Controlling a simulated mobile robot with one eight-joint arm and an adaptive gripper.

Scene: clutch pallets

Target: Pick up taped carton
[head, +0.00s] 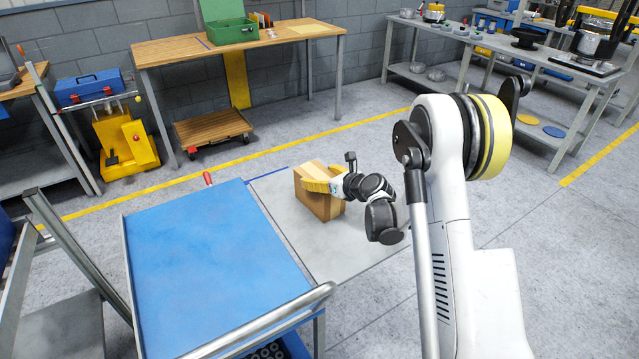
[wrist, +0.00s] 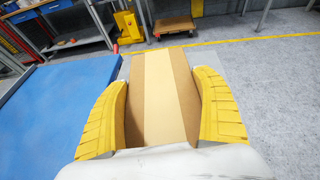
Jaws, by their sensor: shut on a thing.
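The taped carton (head: 318,204) is a brown box with a paler tape strip along its top. It is at the grey metal surface (head: 285,215) right of the blue-topped cart; I cannot tell whether its base touches that surface. My gripper (head: 322,180) is shut on the carton from the right. In the wrist view the yellow fingers (wrist: 163,112) lie along the carton's two sides, and the carton (wrist: 160,80) fills the space between them with its tape strip running away from me. The carton's lower part is hidden in the wrist view.
The blue-topped cart (head: 205,265) with a metal rail stands left of the carton. A wooden workbench (head: 180,52) with a green box (head: 231,31) stands at the back, with a wheeled wooden dolly (head: 212,128) below. Grey shelving (head: 500,45) stands at the right. Open floor lies between.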

